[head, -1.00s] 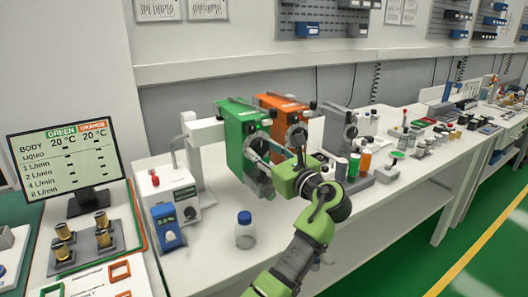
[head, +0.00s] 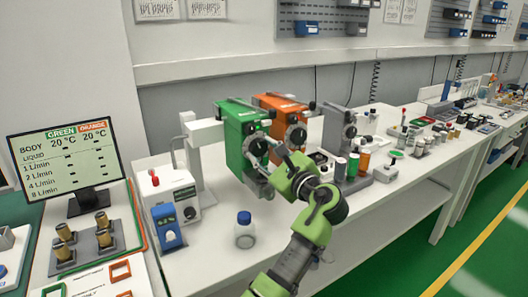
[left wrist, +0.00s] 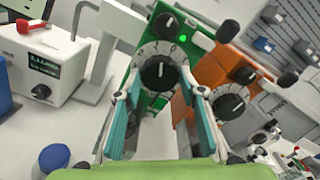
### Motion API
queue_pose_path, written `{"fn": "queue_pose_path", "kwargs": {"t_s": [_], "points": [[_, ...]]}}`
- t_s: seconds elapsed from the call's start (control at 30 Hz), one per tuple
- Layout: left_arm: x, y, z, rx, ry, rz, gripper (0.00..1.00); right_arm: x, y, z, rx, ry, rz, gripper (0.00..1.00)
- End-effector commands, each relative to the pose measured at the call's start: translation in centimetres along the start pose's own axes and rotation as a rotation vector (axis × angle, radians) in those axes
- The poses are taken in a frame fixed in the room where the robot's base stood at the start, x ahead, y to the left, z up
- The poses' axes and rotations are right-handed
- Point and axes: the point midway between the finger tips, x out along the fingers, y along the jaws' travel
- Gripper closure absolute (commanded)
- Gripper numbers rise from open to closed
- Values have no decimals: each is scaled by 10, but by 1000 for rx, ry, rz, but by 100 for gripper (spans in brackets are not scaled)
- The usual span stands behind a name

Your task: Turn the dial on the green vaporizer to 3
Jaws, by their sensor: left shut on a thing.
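The green vaporizer (head: 232,128) hangs on its mount on the bench; it also shows in the left wrist view (left wrist: 124,92). Its dial is a black knob on a pale, numbered disc (left wrist: 160,72). My left gripper (head: 266,158) is in front of the green vaporizer. In the left wrist view its two teal-padded fingers (left wrist: 160,86) reach to either side of the dial's disc and are shut on it. My right gripper is not in view.
The orange vaporizer (head: 273,104) stands close on the right, its dial (left wrist: 230,102) near my right-hand finger. A grey unit (head: 337,128) is beyond it. A blue-capped bottle (head: 245,232) stands below at the bench front. A screen (head: 66,160) at left shows a table.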

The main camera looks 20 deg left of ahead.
Motion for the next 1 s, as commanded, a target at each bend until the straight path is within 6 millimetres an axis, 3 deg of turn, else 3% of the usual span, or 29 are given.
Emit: {"fn": "queue_pose_path", "kwargs": {"t_s": [0.4, 0.9, 0.93, 1.0], "points": [[0, 0, 0, -185, 0, -9, 85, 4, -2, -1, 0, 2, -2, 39], [0, 0, 1, -205, -1, -10, 85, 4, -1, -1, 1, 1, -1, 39], [0, 0, 1, -205, -1, -10, 58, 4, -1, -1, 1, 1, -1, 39], [0, 0, 1, -205, -1, -10, 46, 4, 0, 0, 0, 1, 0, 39]]}}
